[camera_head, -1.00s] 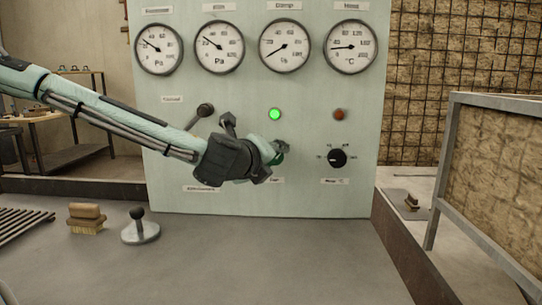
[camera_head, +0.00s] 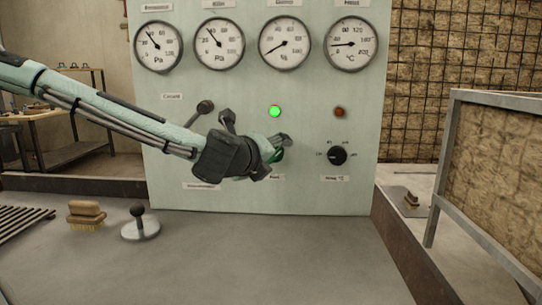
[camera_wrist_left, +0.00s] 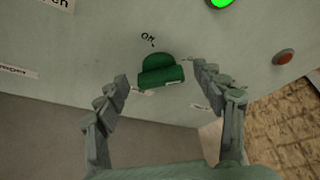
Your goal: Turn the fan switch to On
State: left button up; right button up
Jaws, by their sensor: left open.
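The fan switch is a green rotary knob on the pale green panel (camera_head: 230,185). In the left wrist view the knob (camera_wrist_left: 158,70) sits between my fingertips, with the "On" label (camera_wrist_left: 148,38) just above it. Which mark the knob points at I cannot tell. My left gripper (camera_head: 281,147) is open in front of the panel and hides most of the knob in the head view. In the wrist view the left gripper (camera_wrist_left: 162,78) has one finger on each side of the knob, apart from it. A green lamp (camera_head: 275,111) above is lit.
A black heat dial (camera_head: 338,155) and an unlit reddish lamp (camera_head: 340,112) are right of the knob. A dark lever (camera_head: 205,107) is to the left.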

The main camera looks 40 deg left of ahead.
pick_arm(q)
jog(key=v, duration=0.7)
jog(key=shift+s, duration=0.1)
dwell(0.5)
